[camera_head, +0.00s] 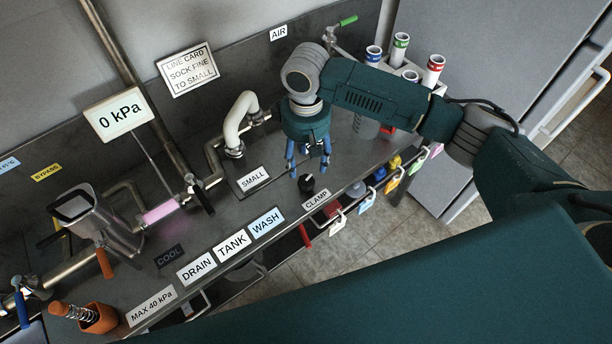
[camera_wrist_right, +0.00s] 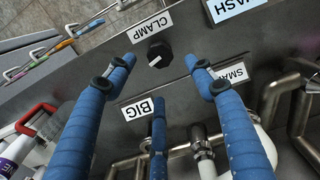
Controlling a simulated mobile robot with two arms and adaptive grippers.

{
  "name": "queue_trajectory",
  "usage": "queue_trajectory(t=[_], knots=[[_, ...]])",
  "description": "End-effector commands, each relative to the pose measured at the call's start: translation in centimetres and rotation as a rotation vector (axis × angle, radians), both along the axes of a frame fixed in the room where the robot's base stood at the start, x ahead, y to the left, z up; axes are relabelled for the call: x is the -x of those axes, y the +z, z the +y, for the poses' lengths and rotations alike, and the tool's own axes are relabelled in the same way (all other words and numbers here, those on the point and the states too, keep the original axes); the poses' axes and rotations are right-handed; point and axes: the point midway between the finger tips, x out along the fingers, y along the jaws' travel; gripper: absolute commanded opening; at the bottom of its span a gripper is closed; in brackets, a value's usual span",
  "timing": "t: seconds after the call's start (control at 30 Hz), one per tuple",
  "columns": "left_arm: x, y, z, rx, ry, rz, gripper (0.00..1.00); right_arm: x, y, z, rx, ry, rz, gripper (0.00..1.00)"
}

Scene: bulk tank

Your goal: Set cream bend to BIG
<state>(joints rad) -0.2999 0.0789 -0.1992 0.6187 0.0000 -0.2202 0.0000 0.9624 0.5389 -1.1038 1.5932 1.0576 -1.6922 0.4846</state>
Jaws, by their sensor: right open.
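The cream bend (camera_head: 238,120) is a pale curved pipe standing at the back of the bench, behind the SMALL label (camera_head: 252,180). One end comes down on a fitting near that label. My right gripper (camera_head: 309,163) points down with its blue fingers spread and empty, to the right of the bend and apart from it. The black clamp knob (camera_head: 307,183) is just in front of the fingers; it also shows in the right wrist view (camera_wrist_right: 158,54). The BIG label (camera_wrist_right: 143,108) shows between the fingers there; my gripper hides it in the head view. My left gripper is out of view.
DRAIN, TANK (camera_head: 232,244) and WASH labels line the bench's front. A pink sight tube (camera_head: 160,212) and a 0 kPa display (camera_head: 119,114) stand left. A rack of capped bottles (camera_head: 402,68) is at the back right. Coloured tags (camera_head: 392,183) hang along the front rail.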

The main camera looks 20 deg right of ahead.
Motion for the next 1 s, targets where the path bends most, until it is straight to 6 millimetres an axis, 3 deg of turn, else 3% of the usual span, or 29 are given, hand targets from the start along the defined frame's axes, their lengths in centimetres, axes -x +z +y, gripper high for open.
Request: queue_trajectory(t=[0.2,0.4,0.6,0.83,0.87,1.0], knots=[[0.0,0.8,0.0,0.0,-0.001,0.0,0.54,0.1,-4.2,0.1,0.0,0.001,0.002,0.54],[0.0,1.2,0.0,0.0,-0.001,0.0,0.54,0.0,-7.2,0.1,-0.001,0.001,0.0,0.54],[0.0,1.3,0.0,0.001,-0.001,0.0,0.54,0.0,-8.4,0.1,-0.001,0.002,-0.003,0.54],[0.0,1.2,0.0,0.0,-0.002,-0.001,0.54,0.0,-8.5,0.1,-0.001,0.003,-0.003,0.54],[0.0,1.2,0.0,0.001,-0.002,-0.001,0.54,0.0,-8.5,0.1,-0.001,0.003,-0.003,0.52],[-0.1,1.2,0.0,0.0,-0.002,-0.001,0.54,0.0,-8.5,0.1,-0.001,0.003,-0.003,0.24]])
